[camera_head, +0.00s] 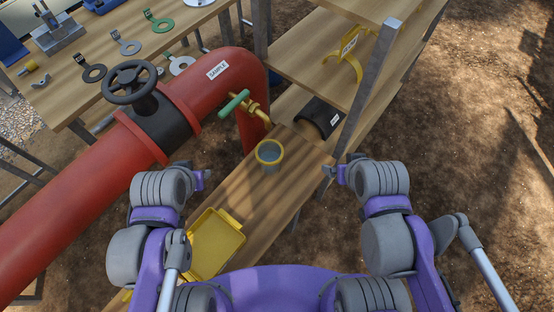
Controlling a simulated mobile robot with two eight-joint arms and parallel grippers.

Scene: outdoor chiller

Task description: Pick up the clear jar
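The clear jar (269,162) has a yellow rim and stands upright on the wooden bench, below the small brass tap (255,108) with a green handle. My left gripper (204,178) is to the left of the jar and apart from it. My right gripper (332,172) is to the right of the jar, also apart from it. Nothing shows between the fingers of either gripper. Both grippers are small in the view, and their finger opening is unclear.
A red pipe (75,207) with a black valve wheel (131,82) runs along the left and bends down behind the jar. A yellow tray (214,245) lies on the bench in front.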

